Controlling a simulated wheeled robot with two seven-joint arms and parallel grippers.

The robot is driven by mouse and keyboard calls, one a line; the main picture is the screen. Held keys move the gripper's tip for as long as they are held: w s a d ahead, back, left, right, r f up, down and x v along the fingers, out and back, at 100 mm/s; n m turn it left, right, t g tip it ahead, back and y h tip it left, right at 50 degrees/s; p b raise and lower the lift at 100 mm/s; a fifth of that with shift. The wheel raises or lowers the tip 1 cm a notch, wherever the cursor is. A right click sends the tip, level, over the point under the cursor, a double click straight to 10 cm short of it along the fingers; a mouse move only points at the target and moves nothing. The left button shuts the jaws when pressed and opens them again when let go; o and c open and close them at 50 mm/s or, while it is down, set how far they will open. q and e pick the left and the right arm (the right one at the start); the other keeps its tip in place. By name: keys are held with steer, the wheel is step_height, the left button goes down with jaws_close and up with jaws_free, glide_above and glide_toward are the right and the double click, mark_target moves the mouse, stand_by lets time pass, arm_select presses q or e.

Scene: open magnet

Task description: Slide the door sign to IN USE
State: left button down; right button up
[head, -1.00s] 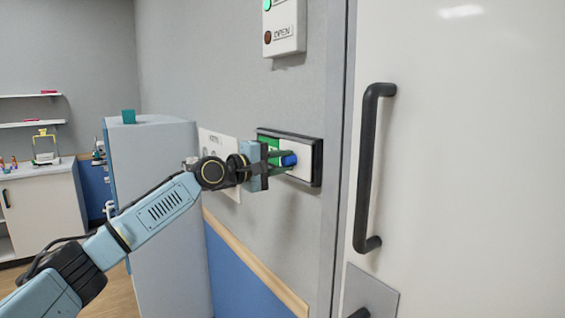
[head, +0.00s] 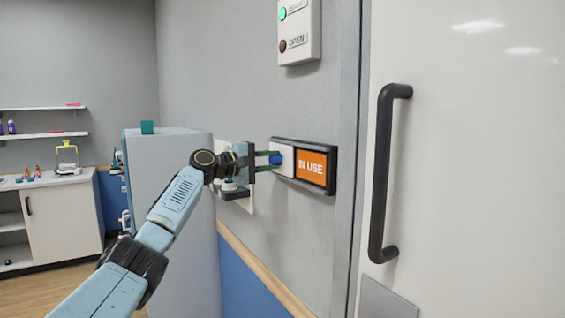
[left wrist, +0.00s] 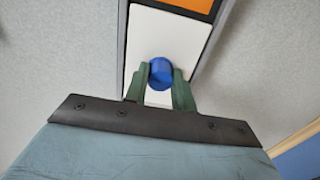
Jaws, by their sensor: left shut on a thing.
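The door sign (head: 333,180) is a dark frame on the grey wall beside the door. Its orange IN USE panel (head: 311,167) shows on the right side. The white slider (head: 285,154) covers the left side, and no green shows. My left gripper (head: 273,159) is shut on the blue knob of the slider. The left wrist view shows the knob (left wrist: 161,72) between the two green fingers, with the white slider (left wrist: 160,35) around it and part of the orange panel beyond. My right gripper is not in view.
The white door with its long black handle (head: 382,175) stands to the right. A box with indicator lights (head: 299,30) is on the wall above the sign. A tall grey cabinet (head: 172,200) stands to the left, near my left arm.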

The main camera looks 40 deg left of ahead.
arm_select(q)
steer(key=shift+a+r, duration=0.15)
steer(key=shift+a, duration=0.1)
steer(key=c, duration=1.5)
jaws_free()
steer(key=o, duration=0.4)
steer(key=shift+c, duration=0.2)
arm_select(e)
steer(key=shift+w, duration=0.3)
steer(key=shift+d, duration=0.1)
arm_select(q)
steer(key=shift+s+a+f, duration=0.1)
steer(key=shift+s+f, duration=0.15)
steer(key=b+v, duration=0.6)
steer(key=v, duration=0.6)
steer(key=shift+s, duration=0.45)
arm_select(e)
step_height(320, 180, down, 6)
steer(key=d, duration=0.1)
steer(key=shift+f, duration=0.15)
